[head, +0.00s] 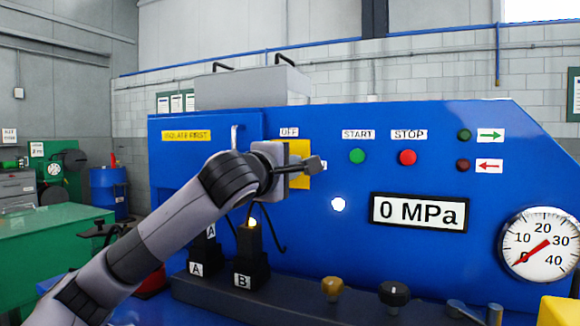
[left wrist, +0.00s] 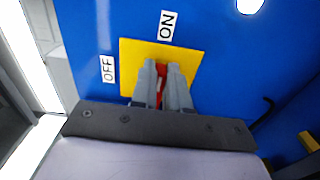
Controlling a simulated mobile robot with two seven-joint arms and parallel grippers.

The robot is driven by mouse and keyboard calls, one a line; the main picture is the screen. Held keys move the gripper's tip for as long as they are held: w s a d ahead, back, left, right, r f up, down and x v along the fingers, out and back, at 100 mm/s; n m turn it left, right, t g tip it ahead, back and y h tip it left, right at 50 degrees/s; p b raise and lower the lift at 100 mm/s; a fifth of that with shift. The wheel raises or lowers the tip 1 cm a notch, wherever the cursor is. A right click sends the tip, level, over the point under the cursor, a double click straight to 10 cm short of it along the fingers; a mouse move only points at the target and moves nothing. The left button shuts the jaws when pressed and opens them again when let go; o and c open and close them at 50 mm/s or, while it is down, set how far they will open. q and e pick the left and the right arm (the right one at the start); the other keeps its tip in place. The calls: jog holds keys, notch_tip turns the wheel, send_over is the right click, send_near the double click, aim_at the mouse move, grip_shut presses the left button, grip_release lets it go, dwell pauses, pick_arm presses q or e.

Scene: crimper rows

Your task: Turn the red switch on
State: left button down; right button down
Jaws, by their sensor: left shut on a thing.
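The red switch (left wrist: 162,71) sits on a yellow plate (left wrist: 190,60), with an OFF label (left wrist: 108,69) and an ON label (left wrist: 167,25) beside it in the left wrist view. My left gripper (left wrist: 164,72) is shut on the red switch, one grey finger on each side. Only a narrow red strip with a white mark shows between the fingers, so I cannot tell its exact angle. In the head view my left gripper (head: 291,168) covers the switch. The yellow plate (head: 300,149) shows behind it, under the OFF label (head: 289,132). My right gripper is in neither view.
The blue panel (head: 450,260) carries a green START button (head: 357,156), a red STOP button (head: 407,157), a 0 MPa display (head: 419,212) and a round gauge (head: 541,244). Black plugs A and B (head: 250,250) stand below my left arm. Knobs (head: 394,294) stand on the front ledge.

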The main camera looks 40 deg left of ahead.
pick_arm(q)
jog(key=shift+f, duration=0.1)
jog(key=c, duration=1.1)
grip_release()
jog(key=b+v, duration=0.1)
jog(key=v, duration=0.6)
jog(key=shift+b, duration=0.4)
jog(key=shift+s, duration=0.1)
